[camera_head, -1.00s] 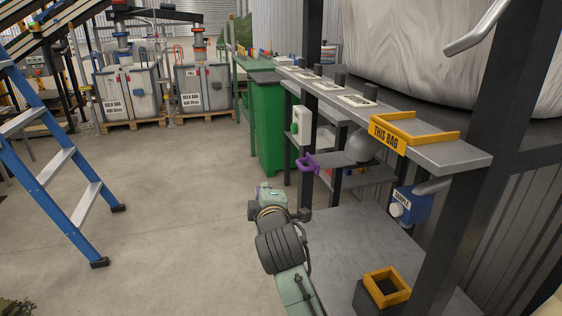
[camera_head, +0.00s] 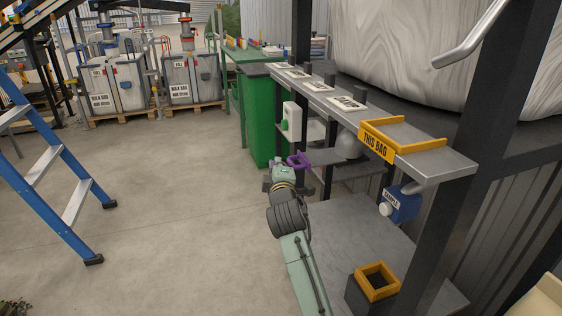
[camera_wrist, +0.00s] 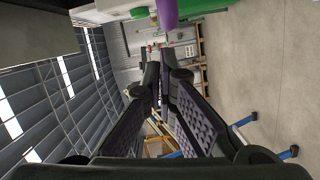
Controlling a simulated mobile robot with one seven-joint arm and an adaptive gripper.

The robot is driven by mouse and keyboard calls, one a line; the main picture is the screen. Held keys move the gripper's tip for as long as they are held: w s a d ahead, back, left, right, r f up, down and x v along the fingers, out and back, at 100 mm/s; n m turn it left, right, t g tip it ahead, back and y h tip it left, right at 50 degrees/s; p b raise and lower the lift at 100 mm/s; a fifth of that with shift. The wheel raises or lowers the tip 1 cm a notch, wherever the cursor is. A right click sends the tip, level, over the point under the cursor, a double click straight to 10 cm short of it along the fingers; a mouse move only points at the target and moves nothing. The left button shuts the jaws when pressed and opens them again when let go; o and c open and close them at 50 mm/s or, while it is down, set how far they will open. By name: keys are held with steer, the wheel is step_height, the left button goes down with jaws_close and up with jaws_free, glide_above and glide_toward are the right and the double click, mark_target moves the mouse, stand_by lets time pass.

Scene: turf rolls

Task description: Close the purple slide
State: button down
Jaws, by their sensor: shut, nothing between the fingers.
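In the wrist view a purple part (camera_wrist: 167,12) shows at the top edge, beyond and above the fingers. There my gripper (camera_wrist: 160,78) has its fingers together with nothing between them. Whether a finger touches the purple handle I cannot tell. The slide's body is hidden.
The grey shelf (camera_head: 440,165) carries a yellow "THIS BAG" bracket (camera_head: 378,140) and labelled plates. A green bin (camera_head: 257,115) stands behind. Open floor lies left, towards a blue ladder (camera_head: 50,165).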

mark_target(302, 157)
steer(key=shift+w+d+f, duration=0.15)
steer(key=shift+d, duration=0.2)
steer(key=shift+d, duration=0.15)
steer(key=d, duration=0.2)
steer(key=w+d+b, duration=0.1)
steer(key=d+b, duration=0.1)
steer(key=d, duration=0.1)
steer(key=shift+w+d+f, duration=0.1)
steer(key=shift+w+d, duration=0.2)
steer(key=shift+w, duration=0.1)
steer(key=shift+w+d, duration=0.1)
steer(key=shift+d, duration=0.2)
steer(key=shift+r, duration=0.2)
